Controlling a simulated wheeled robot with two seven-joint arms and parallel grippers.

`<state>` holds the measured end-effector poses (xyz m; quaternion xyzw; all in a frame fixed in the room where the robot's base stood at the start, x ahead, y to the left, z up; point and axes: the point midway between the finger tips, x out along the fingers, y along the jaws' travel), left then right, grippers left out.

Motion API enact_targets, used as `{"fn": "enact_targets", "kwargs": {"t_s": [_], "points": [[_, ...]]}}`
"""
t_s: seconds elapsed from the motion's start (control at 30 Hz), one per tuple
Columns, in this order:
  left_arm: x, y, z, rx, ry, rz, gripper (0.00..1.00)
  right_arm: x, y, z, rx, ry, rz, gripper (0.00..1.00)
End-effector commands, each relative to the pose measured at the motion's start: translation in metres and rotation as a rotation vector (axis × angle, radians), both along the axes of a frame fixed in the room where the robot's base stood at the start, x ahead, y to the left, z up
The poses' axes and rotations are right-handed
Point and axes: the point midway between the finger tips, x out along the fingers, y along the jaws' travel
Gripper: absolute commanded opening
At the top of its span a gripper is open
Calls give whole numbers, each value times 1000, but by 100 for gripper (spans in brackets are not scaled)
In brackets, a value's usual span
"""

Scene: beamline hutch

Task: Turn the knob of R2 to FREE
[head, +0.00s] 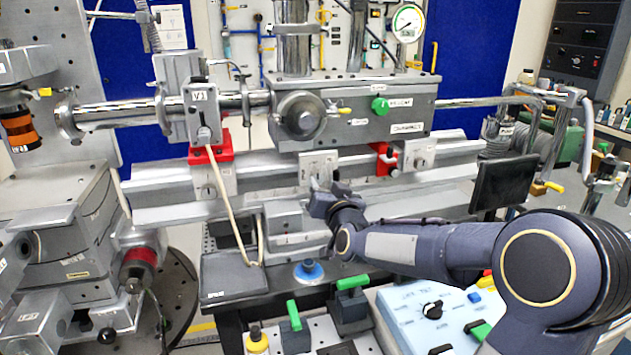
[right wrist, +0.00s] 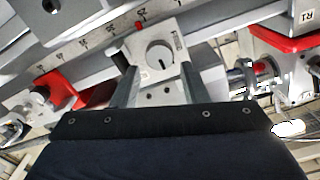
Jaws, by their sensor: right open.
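The middle grey carrier (head: 318,163) sits on the rail, between two carriers with red parts. Its label is unreadable, so I cannot confirm from lettering that it is R2. In the right wrist view, its round pale knob (right wrist: 159,55) bears a short dark mark on the side towards my gripper; small lettering beside it is illegible. My right gripper (head: 326,192) is at the carrier's lower front, hiding part of it. In the right wrist view, its open fingers (right wrist: 158,72) stand either side of the knob, with visible gaps; contact is not seen. My left gripper is out of view.
The rail (head: 460,152) runs across behind my gripper. A carrier marked R1 (right wrist: 304,16) is at the right in the wrist view. A grey box with a green knob (head: 379,105) is above the rail. A blue-white control panel (head: 410,305) and green-handled blocks (head: 352,282) stand below my arm.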

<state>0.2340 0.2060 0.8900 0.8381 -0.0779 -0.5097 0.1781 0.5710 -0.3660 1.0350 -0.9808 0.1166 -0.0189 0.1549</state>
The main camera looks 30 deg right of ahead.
Motion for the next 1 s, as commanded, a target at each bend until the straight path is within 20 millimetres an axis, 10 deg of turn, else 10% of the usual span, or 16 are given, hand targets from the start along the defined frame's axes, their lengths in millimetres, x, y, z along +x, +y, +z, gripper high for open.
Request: {"fn": "enact_targets", "kwargs": {"t_s": [0.53, 0.8, 1.0], "points": [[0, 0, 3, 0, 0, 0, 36, 31, -7, 0, 1, 0, 1, 40], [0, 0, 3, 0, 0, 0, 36, 31, -7, 0, 1, 0, 1, 8], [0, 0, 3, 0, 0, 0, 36, 30, -7, 0, -12, 3, 1, 8]]}}
